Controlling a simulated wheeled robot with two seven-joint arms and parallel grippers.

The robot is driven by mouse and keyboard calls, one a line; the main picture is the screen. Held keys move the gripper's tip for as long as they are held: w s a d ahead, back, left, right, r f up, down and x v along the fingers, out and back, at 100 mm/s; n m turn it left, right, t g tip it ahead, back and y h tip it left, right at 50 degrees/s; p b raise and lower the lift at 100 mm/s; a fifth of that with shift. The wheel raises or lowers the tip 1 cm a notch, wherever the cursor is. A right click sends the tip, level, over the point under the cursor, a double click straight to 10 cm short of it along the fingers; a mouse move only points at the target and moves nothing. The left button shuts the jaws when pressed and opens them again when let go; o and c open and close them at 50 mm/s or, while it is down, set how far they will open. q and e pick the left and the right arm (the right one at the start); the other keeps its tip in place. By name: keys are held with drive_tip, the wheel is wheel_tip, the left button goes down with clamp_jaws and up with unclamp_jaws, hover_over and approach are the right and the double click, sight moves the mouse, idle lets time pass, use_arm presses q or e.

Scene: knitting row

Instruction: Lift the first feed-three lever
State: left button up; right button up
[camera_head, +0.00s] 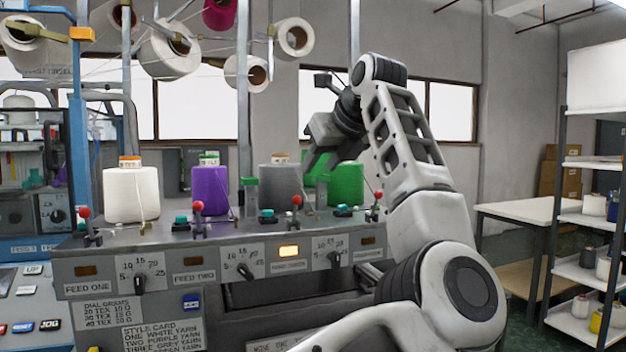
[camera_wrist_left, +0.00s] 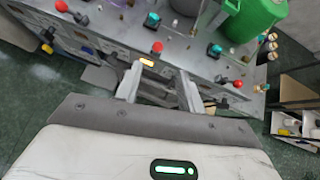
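The feed-three lever (camera_head: 296,200) has a red knob and stands on the panel top before the grey cone of yarn (camera_head: 280,188), above a lit amber lamp (camera_head: 289,251). A red lever knob (camera_wrist_left: 157,47) and the lit lamp (camera_wrist_left: 147,62) show just beyond the fingertips, in the gap. My right gripper is not in view.
Other red-knobbed levers stand at feed one (camera_head: 85,212), feed two (camera_head: 198,206) and at the right (camera_head: 378,195). White (camera_head: 130,194), purple (camera_head: 209,190) and green (camera_head: 346,184) yarn cones stand behind. Teal knobs sit between levers. Thin yarn strands cross above.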

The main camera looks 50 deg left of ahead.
use_arm(q)
drive_tip(key=shift+s+d+r, duration=0.1)
drive_tip(key=shift+d+r, duration=0.1)
drive_tip(key=shift+d, duration=0.1)
